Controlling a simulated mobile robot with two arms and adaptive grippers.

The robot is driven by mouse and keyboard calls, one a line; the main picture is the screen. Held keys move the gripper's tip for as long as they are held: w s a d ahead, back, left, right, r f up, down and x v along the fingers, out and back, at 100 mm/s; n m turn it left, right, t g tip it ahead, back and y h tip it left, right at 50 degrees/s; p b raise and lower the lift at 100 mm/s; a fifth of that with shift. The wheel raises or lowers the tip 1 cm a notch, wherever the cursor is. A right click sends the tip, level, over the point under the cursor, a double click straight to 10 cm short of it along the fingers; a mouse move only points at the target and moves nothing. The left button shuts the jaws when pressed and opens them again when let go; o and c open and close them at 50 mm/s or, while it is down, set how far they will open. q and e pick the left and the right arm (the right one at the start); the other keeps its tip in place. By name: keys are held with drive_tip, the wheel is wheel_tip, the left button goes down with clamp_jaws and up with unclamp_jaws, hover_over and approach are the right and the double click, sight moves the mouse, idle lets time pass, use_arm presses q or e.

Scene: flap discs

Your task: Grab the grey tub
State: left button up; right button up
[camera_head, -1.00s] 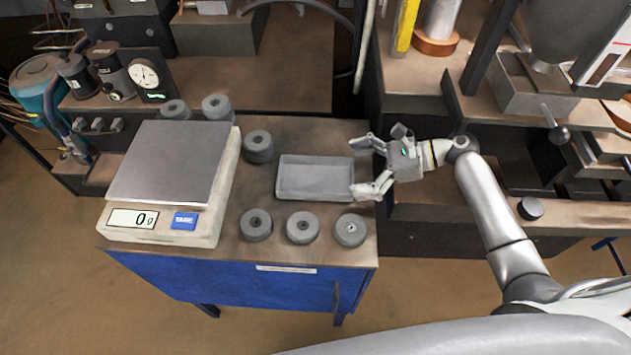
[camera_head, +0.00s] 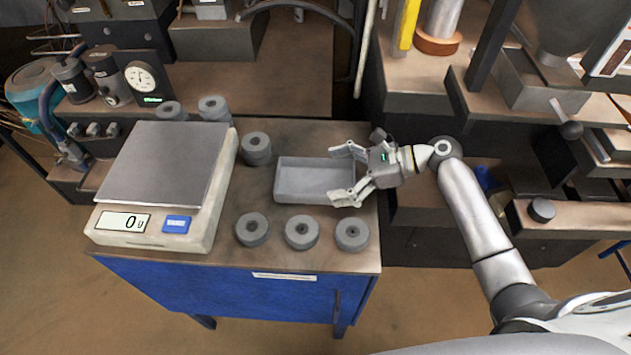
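The grey tub (camera_head: 305,181) is a shallow rectangular open box on the brown-topped blue cabinet, between the scale and my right gripper. It looks empty. My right gripper (camera_head: 341,174) comes in from the right at the tub's right end. Its fingers are spread apart, one toward the back corner and one toward the front corner of that end, and they overlap the tub's right part in the picture. I cannot tell whether they touch it. My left gripper is not in view.
A scale (camera_head: 165,165) reading 0 g stands left of the tub. Several grey flap discs lie around it: a stack (camera_head: 256,148) behind left, and a front row including the middle disc (camera_head: 301,232). The cabinet top (camera_head: 340,130) is clear behind the tub.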

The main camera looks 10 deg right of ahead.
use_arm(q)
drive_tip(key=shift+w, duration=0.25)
use_arm(e)
drive_tip(key=shift+c, duration=0.3)
drive_tip(key=shift+r, duration=0.1)
